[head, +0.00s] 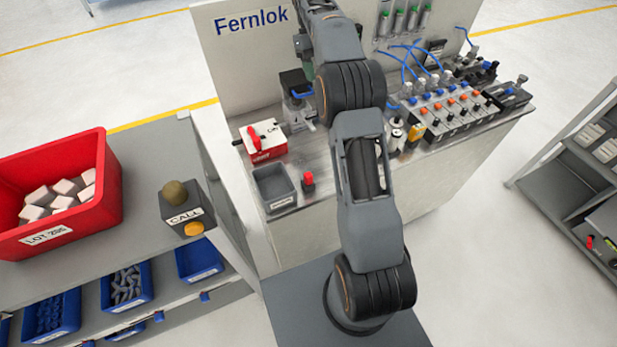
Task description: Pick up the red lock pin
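A small red upright piece (308,180) with a wider base stands on the grey bench top, just right of a small grey tray (275,187). It looks like the red lock pin, but it is too small to be sure. A white and red box (265,145) with a red handle (255,136) sits behind the tray. My arm rises across the middle of the head view, close to the right of the red piece, and runs to the top edge. My gripper is not in view.
A valve block with blue tubes (435,105) fills the bench's right side. A dark-topped unit (297,90) stands behind the box. At left, a red bin (65,195) of pale blocks and a call-button box (187,208) sit on a grey shelf unit. Grey shelving (590,170) stands far right.

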